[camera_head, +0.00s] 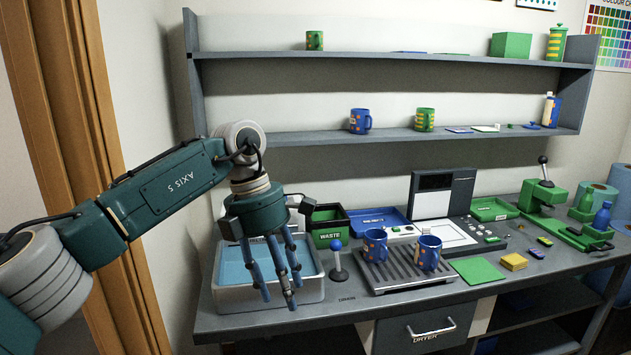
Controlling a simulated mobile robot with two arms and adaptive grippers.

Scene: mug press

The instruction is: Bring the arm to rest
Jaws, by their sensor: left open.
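My left arm comes in from the left side of the head view. My left gripper (281,295) points down, with its blue fingers apart and nothing between them. In the picture it overlaps the pale tub of blue liquid (314,290) at the left end of the bench. How high it is above the tub I cannot tell. Two blue mugs stand upright on the slatted rack: one (375,245) at the back left and one (428,253) at the front right. Both are apart from the gripper. My right gripper is not in view.
A lever with a blue knob (336,246) stands between tub and rack. Behind are a green waste bin (328,227) and a blue tray (379,220). A green press (543,197) stands at right. Shelves above hold mugs. A wooden door frame (75,130) is at left.

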